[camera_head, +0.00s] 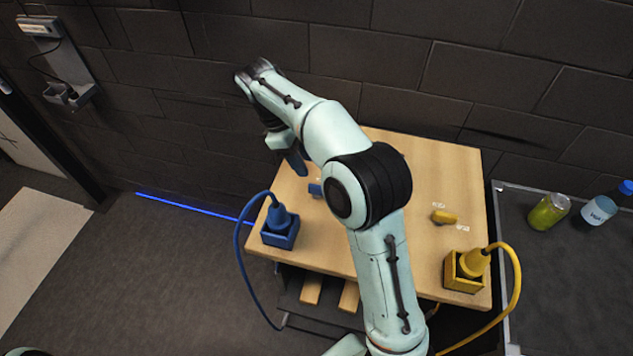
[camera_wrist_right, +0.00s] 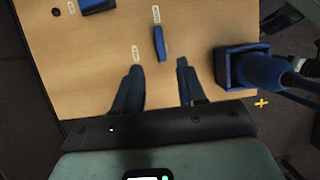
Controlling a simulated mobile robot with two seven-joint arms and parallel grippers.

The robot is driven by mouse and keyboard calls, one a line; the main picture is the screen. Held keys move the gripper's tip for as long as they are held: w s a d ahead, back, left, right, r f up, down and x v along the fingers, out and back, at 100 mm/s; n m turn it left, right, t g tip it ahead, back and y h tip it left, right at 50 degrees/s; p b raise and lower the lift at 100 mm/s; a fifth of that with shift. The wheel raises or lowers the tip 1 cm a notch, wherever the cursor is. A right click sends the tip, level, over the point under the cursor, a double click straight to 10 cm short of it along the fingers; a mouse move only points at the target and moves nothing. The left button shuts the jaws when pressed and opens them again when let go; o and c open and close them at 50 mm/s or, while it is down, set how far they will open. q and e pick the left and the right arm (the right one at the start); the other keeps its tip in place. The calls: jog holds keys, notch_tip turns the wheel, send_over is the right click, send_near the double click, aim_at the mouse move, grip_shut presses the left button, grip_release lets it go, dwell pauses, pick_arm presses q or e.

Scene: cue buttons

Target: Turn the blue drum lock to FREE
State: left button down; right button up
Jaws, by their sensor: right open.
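A small blue knob (camera_head: 316,190) stands on the wooden table top, partly hidden behind my right arm in the head view. In the right wrist view the blue knob (camera_wrist_right: 159,43) is a narrow upright bar with one white label beyond its far end and another to its lower left. The label text is too small to read. My right gripper (camera_head: 295,162) is open and empty. In the wrist view its fingertips (camera_wrist_right: 157,66) lie on either side below the knob, apart from it. My left gripper is not in view.
A blue socket box (camera_head: 280,237) with a plug and cable stands at the table's left edge. A yellow knob (camera_head: 444,217) and a yellow socket box (camera_head: 465,275) are on the right. Another blue part (camera_wrist_right: 97,5) shows at the wrist view's top edge. A dark wall stands behind.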

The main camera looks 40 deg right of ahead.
jog(key=b+x, duration=0.1)
jog(key=x, duration=0.6)
jog(key=shift+s+f+b, duration=0.1)
jog(key=shift+s+b, duration=0.15)
jog(key=shift+b, duration=0.05)
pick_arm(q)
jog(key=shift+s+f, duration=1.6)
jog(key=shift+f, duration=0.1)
pick_arm(e)
jog(key=shift+x, duration=0.8)
jog(key=shift+w, duration=0.15)
grip_shut()
